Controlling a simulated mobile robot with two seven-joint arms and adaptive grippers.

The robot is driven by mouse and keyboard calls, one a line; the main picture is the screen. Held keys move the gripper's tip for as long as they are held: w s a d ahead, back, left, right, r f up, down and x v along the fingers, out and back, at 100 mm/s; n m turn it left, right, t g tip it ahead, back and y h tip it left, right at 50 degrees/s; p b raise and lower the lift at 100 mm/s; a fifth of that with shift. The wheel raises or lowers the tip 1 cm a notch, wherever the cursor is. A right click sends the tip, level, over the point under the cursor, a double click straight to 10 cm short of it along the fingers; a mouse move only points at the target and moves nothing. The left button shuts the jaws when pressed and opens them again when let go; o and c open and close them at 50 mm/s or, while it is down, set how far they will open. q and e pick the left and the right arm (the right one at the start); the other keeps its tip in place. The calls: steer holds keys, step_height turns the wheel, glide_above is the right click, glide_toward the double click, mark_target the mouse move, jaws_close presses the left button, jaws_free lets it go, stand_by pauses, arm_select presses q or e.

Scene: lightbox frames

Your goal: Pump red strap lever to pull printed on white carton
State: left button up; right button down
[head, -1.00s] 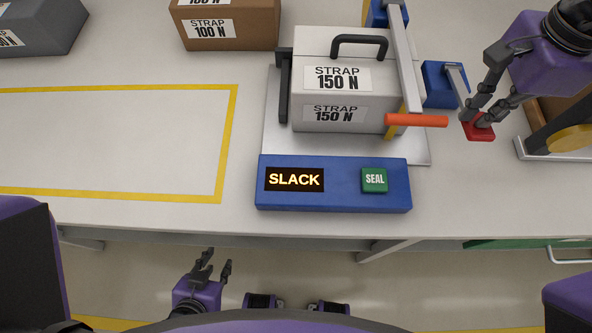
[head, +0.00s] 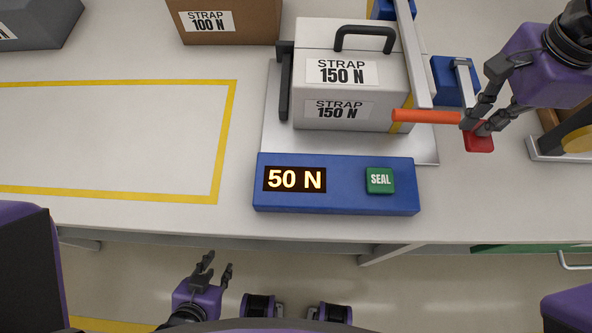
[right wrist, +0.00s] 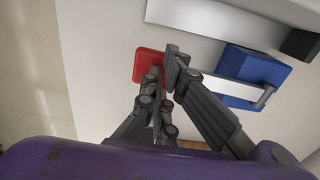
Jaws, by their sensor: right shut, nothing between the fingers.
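The white carton (head: 348,85) has a black handle and two labels reading "STRAP 150 N". A yellow strap (head: 402,125) shows at its right edge. The display (head: 295,180) on the blue front panel reads "50 N". The red lever pad (head: 480,143) is on a grey arm from a blue block (head: 452,80) right of the carton; it also shows in the right wrist view (right wrist: 149,66). My right gripper (head: 476,125) is shut and empty at the pad, its fingertips over it; contact is unclear. My left gripper (head: 217,268) is open and empty below the table's front edge.
An orange bar (head: 425,116) sticks out between the carton and my right gripper. A green SEAL button (head: 380,180) is on the panel. A brown "100 N" carton (head: 225,22) and a grey box (head: 35,25) stand behind. The yellow-outlined area (head: 110,135) is clear.

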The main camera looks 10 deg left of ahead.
steer(key=shift+r+p, duration=0.65)
steer(key=shift+r, duration=0.65)
steer(key=shift+r+p, duration=0.3)
steer(key=shift+r, duration=0.4)
step_height(320, 180, up, 2)
steer(key=shift+p, duration=0.5)
steer(key=shift+r, duration=0.45)
arm_select(q)
steer(key=shift+t, duration=0.3)
steer(key=r, duration=0.1)
steer(key=w+r, duration=0.2)
steer(key=r, duration=0.1)
steer(key=shift+s+f, duration=0.1)
steer(key=shift+s, duration=0.35)
